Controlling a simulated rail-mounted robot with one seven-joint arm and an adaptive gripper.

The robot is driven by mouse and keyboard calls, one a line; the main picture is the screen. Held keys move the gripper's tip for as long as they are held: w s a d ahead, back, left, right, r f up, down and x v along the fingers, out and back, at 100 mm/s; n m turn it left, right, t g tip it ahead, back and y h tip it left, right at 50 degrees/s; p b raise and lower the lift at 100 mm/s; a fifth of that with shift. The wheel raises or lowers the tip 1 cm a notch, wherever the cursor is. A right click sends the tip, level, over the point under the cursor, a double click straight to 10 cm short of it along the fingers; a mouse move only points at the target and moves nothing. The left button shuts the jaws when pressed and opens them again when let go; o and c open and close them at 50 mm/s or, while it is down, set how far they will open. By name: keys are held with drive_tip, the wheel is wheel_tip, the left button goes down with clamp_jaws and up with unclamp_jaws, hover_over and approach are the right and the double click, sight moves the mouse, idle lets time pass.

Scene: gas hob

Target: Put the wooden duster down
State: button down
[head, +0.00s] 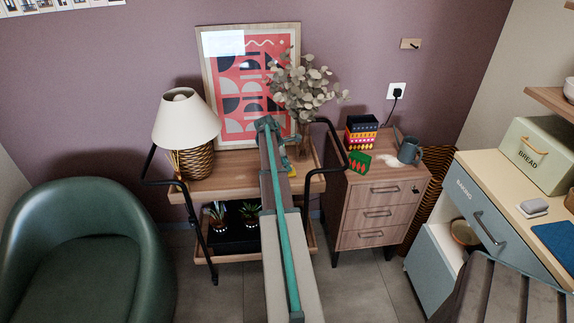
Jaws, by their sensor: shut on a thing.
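My arm reaches from the bottom centre to above the wooden-topped trolley (237,181). My gripper (288,164) is small and partly hidden by my own arm, low over the right part of the trolley top. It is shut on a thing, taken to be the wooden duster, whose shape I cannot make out. A small yellow patch (292,172) shows just below the gripper; I cannot tell whether it is part of the duster. I cannot tell whether the held thing touches the trolley top.
A lamp (187,125), a framed print (231,70) and a vase of dried leaves (304,90) stand on the trolley. The drawer cabinet (372,212) at right bears patterned boxes (361,137), a grey jug (409,151) and a pale patch (390,160). A green armchair (85,245) stands left.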

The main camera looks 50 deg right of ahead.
drive_tip(key=shift+f, duration=0.15)
drive_tip(key=c, duration=1)
unclamp_jaws()
drive_tip(key=b+v, duration=0.1)
drive_tip(key=v, duration=1.1)
drive_tip(key=shift+r, duration=0.2)
